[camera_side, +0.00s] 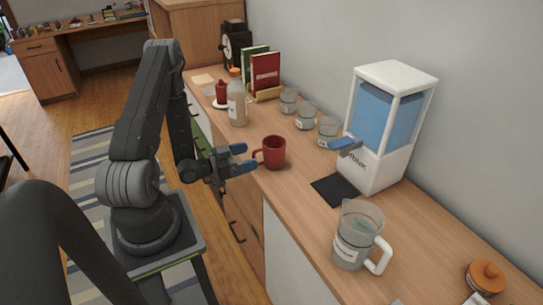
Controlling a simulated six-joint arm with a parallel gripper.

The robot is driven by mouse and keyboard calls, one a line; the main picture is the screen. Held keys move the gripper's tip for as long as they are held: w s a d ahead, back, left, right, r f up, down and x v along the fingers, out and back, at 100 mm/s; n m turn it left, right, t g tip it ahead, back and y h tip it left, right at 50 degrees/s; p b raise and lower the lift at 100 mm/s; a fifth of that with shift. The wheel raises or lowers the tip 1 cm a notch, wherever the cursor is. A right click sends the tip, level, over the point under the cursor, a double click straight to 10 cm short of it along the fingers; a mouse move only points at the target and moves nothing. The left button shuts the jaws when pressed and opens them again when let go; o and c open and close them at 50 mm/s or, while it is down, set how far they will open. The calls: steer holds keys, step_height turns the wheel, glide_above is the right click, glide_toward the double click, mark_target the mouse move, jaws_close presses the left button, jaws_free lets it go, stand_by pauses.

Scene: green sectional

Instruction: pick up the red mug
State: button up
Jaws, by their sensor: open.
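A red mug (274,153) stands upright on the wooden counter, near its front edge. Its handle points left, toward my gripper (248,158). My gripper has blue-tipped fingers. It is open, just left of the mug, with its fingertips close to the handle. I cannot tell from this view whether the fingertips touch the handle or are around it.
Glass jars (306,116) line the wall behind the mug. A bottle (237,105) stands at the back left. A white dispenser (398,165) with a dark mat (334,189) and a measuring jug (352,245) are to the right. Bare counter (300,190) lies in front of the mat.

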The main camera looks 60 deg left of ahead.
mark_target(261, 151)
steer(key=shift+w+d, duration=0.15)
steer(key=shift+w, duration=1.1)
steer(key=shift+w+d, duration=0.1)
steer(key=shift+w, duration=1.15)
jaws_close()
